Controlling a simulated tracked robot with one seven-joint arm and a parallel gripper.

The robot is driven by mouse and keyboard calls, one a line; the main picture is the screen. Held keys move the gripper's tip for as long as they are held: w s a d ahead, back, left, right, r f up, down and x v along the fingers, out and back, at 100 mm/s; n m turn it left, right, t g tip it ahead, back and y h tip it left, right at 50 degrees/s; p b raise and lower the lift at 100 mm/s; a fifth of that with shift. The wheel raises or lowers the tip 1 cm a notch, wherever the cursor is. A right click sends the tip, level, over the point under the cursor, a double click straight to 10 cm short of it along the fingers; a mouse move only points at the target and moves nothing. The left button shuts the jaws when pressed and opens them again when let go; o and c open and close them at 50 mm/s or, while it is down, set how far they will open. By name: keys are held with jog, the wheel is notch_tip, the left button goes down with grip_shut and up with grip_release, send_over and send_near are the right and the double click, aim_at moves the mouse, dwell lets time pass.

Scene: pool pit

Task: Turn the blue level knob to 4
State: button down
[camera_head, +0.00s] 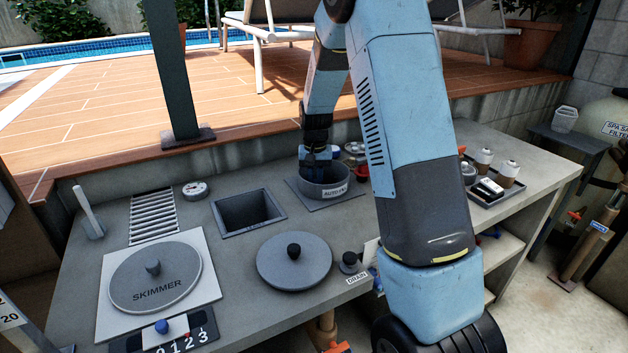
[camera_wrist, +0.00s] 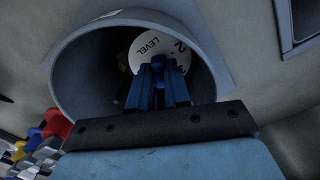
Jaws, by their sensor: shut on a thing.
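The round grey auto-fill well (camera_head: 322,190) stands open on the counter, and my gripper (camera_head: 318,156) reaches down into it from above. In the wrist view the well's wall (camera_wrist: 85,75) rings a white dial (camera_wrist: 146,46) printed "LEVEL" with a "2" showing. My blue gripper fingers (camera_wrist: 158,78) are closed over the middle of the dial, on the blue level knob (camera_wrist: 158,62). The knob is mostly hidden between the fingers, and its pointer cannot be made out. The 4 mark is not visible. In the head view the well's wall hides the dial and the knob.
A grey round lid (camera_head: 294,261) with a black knob lies in front of the well. Left are an open square pit (camera_head: 248,212), the skimmer lid (camera_head: 156,277) and a 0–3 scale (camera_head: 172,335) with its own blue knob. A tray of jars (camera_head: 490,185) sits right.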

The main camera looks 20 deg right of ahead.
aim_at(315, 182)
jog(key=shift+m, duration=0.4)
jog(key=c, duration=1.1)
grip_release()
notch_tip(315, 182, up, 14)
jog(key=shift+f, duration=0.15)
